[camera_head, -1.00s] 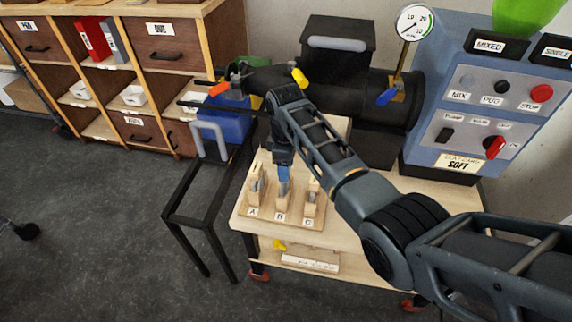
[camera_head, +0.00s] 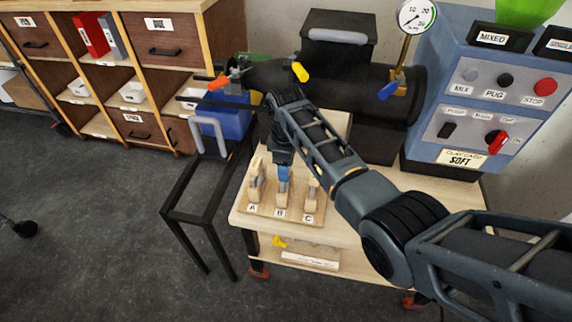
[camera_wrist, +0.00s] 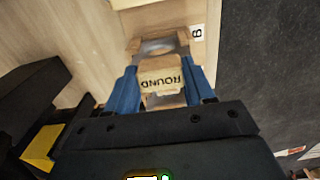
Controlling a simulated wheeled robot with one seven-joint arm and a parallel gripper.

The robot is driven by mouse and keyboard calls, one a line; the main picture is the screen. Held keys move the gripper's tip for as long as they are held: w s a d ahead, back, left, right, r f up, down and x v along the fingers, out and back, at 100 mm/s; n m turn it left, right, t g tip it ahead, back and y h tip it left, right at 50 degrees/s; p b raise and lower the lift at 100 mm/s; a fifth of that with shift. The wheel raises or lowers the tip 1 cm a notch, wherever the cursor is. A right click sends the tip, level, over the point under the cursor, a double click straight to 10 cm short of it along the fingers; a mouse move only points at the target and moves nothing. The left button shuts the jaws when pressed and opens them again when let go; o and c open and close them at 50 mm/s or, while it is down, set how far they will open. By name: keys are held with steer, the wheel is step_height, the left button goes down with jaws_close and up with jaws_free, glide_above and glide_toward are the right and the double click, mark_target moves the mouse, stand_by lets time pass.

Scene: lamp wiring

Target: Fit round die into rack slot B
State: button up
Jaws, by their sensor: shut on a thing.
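The wooden rack (camera_head: 262,211) stands on the cart top with slots labelled A, B and C. My gripper (camera_head: 283,174) points down at the middle slot, B. In the wrist view my blue fingers (camera_wrist: 163,88) are shut on the round die (camera_wrist: 162,80), a pale wooden block marked ROUND. The die is at slot B, beside the B label (camera_wrist: 198,33). How deep it sits in the slot is hidden by my fingers and the die itself. Wooden pieces stand at slot A (camera_head: 256,184) and slot C (camera_head: 311,193).
The dark extruder barrel (camera_head: 340,88) and the blue control cabinet (camera_head: 490,100) stand behind and right of the rack. A black metal frame stand (camera_head: 190,205) is left of the cart (camera_head: 340,225). A blue container (camera_head: 228,120) is behind it. Cart top right of the rack is partly under my arm.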

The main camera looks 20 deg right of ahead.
steer(key=o, duration=1.2)
steer(key=shift+o, duration=0.2)
steer(key=shift+r, duration=0.1)
